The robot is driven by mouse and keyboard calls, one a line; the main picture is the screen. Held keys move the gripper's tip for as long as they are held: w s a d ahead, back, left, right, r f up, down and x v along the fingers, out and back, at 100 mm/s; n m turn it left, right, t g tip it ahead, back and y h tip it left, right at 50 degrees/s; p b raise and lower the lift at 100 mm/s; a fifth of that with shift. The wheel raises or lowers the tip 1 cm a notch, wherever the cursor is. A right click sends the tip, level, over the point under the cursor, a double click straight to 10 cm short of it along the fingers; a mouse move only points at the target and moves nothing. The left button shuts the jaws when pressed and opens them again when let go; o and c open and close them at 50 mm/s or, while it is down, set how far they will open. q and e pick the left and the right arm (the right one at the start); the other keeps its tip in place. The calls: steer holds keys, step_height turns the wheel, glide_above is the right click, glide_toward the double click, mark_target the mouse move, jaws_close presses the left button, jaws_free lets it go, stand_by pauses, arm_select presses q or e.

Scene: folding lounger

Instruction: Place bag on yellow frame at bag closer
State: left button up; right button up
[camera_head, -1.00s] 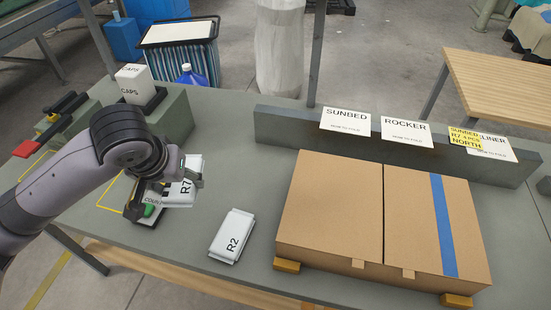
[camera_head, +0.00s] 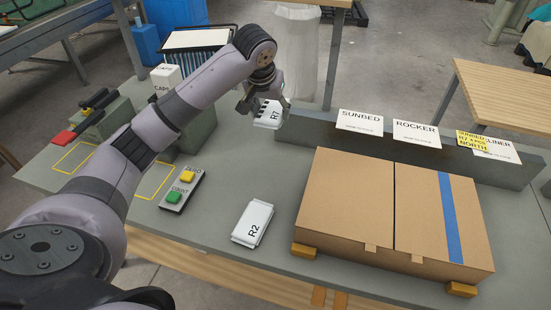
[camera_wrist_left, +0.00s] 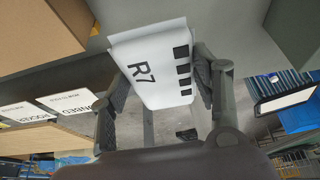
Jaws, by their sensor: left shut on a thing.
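My left gripper (camera_head: 258,104) is shut on a white bag marked R7 (camera_head: 268,116). It holds the bag up near the left end of the grey ledge. In the left wrist view the R7 bag (camera_wrist_left: 150,65) sits between the two fingers. A device with black levers and a red handle (camera_head: 64,137), which looks like the bag closer, stands at the table's left. A yellow frame (camera_head: 62,157) is marked on the table in front of it and looks empty. A second yellow frame (camera_head: 146,198) lies nearer the middle, partly behind my arm. My right gripper is out of view.
A control box with yellow and green buttons (camera_head: 181,190) and a white R2 bag (camera_head: 252,223) lie on the table. A cardboard box (camera_head: 350,205) fills the right side. A white CAPS box (camera_head: 163,78) stands behind my arm. The grey ledge (camera_head: 310,128) carries cards.

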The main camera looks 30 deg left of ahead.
arm_select(q)
steer(key=p, duration=0.1)
glide_above(272, 166)
steer(key=s, duration=0.2)
steer(key=f, duration=1.4)
steer(key=shift+w+d, duration=0.25)
steer(key=shift+f, duration=2.7)
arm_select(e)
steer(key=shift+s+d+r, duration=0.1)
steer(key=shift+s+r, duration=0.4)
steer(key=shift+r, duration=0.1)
arm_select(q)
steer(key=shift+f, duration=0.1)
steer(key=o, duration=1.3)
steer(key=shift+c, duration=0.2)
